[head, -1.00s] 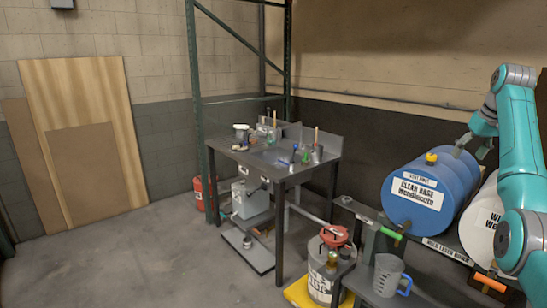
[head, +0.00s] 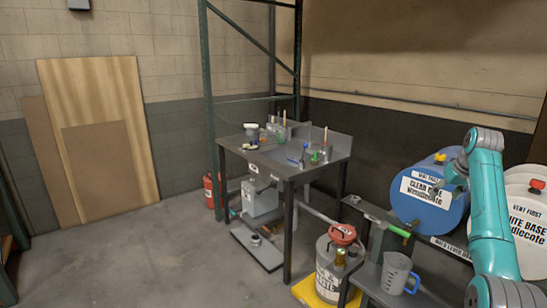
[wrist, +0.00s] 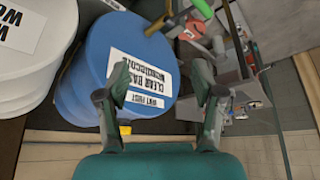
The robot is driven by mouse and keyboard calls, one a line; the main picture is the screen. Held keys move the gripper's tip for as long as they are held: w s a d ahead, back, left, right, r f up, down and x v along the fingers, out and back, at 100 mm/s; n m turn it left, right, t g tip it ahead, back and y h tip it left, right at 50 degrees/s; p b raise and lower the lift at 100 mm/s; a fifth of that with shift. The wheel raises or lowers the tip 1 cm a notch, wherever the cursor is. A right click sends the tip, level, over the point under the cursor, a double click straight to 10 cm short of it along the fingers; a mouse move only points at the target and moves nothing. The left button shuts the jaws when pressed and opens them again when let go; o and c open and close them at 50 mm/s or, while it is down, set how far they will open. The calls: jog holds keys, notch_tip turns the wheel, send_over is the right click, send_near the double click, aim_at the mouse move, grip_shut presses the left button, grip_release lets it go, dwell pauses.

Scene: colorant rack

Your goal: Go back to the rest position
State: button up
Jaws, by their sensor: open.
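My gripper (head: 455,184) shows small in the head view, in front of the blue drum (head: 432,218) with the "CLEAR BASE" label. In the wrist view my gripper (wrist: 161,82) is open, its two fingers apart with nothing held between them. The blue drum (wrist: 97,70) lies behind and left of the fingers there, and its yellow cap (wrist: 125,130) shows below. Whether a finger touches the drum cannot be told.
A white drum (head: 520,240) lies right of the blue one. A measuring jug (head: 396,272) and a red-lidded bucket (head: 327,275) stand below. A workbench (head: 263,166) with small items stands at the centre. The floor at left is clear.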

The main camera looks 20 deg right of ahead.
jog(key=a+f+t, duration=0.1)
jog(key=a+f, duration=0.4)
jog(key=f, duration=0.5)
jog(key=a+f, duration=0.6)
jog(key=f, duration=0.4)
jog(key=a+f+t, duration=0.1)
jog(key=a+f, duration=0.4)
jog(key=f, duration=0.5)
jog(key=s+a+f+n+t, duration=0.1)
jog(key=s+a+f, duration=0.6)
jog(key=a+f, duration=0.15)
jog(key=s+a+f+t, duration=0.1)
jog(key=s+a+f, duration=0.6)
jog(key=a, duration=0.3)
jog(key=s+a+r+n+t, duration=0.1)
jog(key=s+a, duration=0.6)
jog(key=s, duration=0.4)
jog(key=s+a+n+t, duration=0.1)
jog(key=s+a+t, duration=0.1)
jog(key=s+a, duration=0.65)
jog(key=s+a+r+n+t+y, duration=0.1)
jog(key=s+a+r, duration=0.3)
jog(key=s+r, duration=1.6)
jog(key=shift+s+r+t+y, duration=0.15)
jog(key=shift+s+t+y, duration=0.35)
jog(key=shift+s+t, duration=0.55)
